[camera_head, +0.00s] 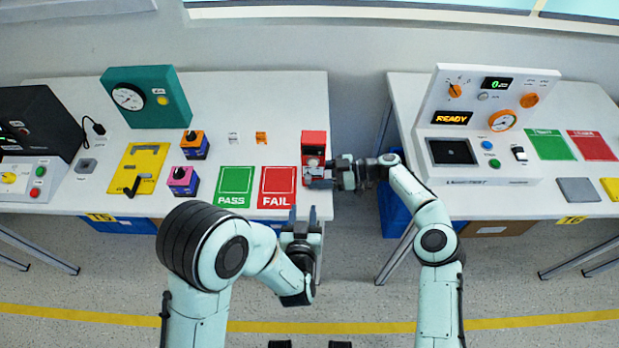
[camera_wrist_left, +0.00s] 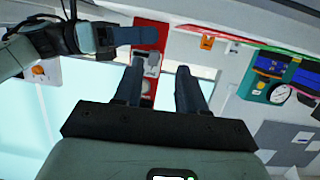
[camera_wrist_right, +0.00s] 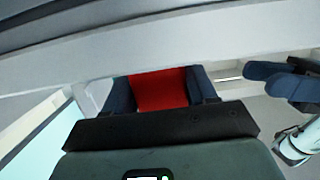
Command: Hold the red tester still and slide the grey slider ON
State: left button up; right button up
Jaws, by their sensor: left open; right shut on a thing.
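The red tester (camera_head: 314,138) stands upright at the right edge of the left table. Pale grey parts show on its front, too small to tell the slider's position. My right gripper (camera_head: 322,172) is shut on the tester from the right. The right wrist view shows the red body (camera_wrist_right: 158,90) between its fingers. My left gripper (camera_head: 303,212) is open and empty, in front of the table's edge and apart from the tester. In the left wrist view the tester (camera_wrist_left: 152,32) lies beyond the open left fingers (camera_wrist_left: 160,68), with the right gripper beside it.
The green PASS mat (camera_head: 235,182) and red FAIL mat (camera_head: 277,182) lie left of the tester. An orange-topped switch box (camera_head: 194,145) and a pink-topped one (camera_head: 181,181) stand further left. A white console (camera_head: 480,120) is on the right table, across a gap.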

aim_at(308, 182)
pick_arm(q)
jog(key=shift+t, duration=0.4)
jog(key=shift+w+d+r, duration=0.1)
jog(key=shift+w+d, duration=0.05)
jog(key=shift+w, duration=1.2)
jog(key=shift+w+d+f, duration=0.1)
jog(key=shift+w+d, duration=0.05)
jog(key=shift+w, duration=1.15)
jog(key=shift+w+d+r, duration=0.1)
jog(key=shift+w+d, duration=0.05)
jog(key=shift+w, duration=1.2)
jog(key=shift+c, duration=0.3)
grip_shut()
